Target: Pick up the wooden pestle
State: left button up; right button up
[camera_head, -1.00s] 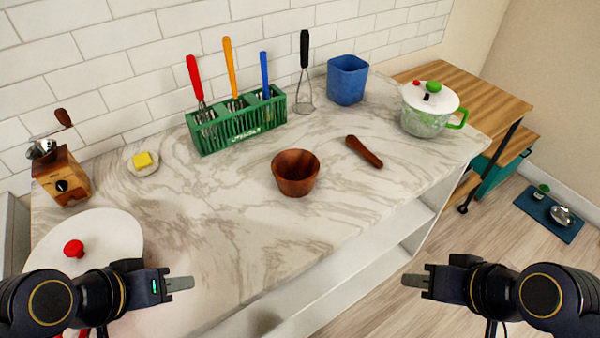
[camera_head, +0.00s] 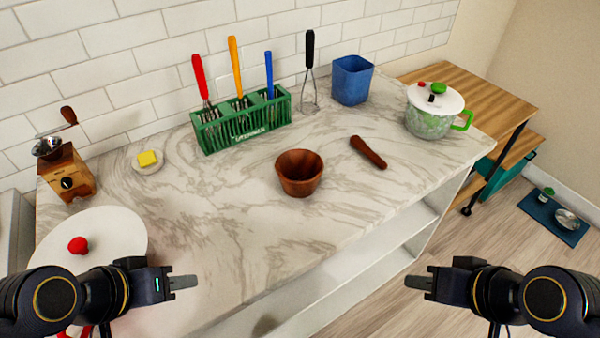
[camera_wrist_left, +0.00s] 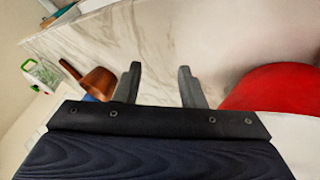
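The dark brown wooden pestle (camera_head: 368,152) lies on the marble counter, to the right of and slightly behind a brown wooden bowl (camera_head: 299,172), apart from it. The bowl also shows in the left wrist view (camera_wrist_left: 100,83), with a brown stick shape beside it that looks like the pestle (camera_wrist_left: 69,69). My left gripper (camera_head: 184,282) is at the counter's front left, far from the pestle. Its two fingers (camera_wrist_left: 157,82) are spread with nothing between them. My right gripper (camera_head: 418,283) is in front of the counter on the right, away from the pestle. Its finger gap is hidden.
A green utensil rack (camera_head: 240,124), blue container (camera_head: 351,80) and pot (camera_head: 432,112) stand behind the pestle. A coffee grinder (camera_head: 66,172), butter dish (camera_head: 148,163) and white lid with red knob (camera_head: 78,245) are left. The counter around the bowl's front is clear.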

aim_at(356, 141)
jog(key=i+l+u, duration=0.1)
jog(key=l+u, duration=0.15)
jog(key=u, duration=0.2)
jog(key=l+u, duration=0.25)
jog(key=u, duration=0.25)
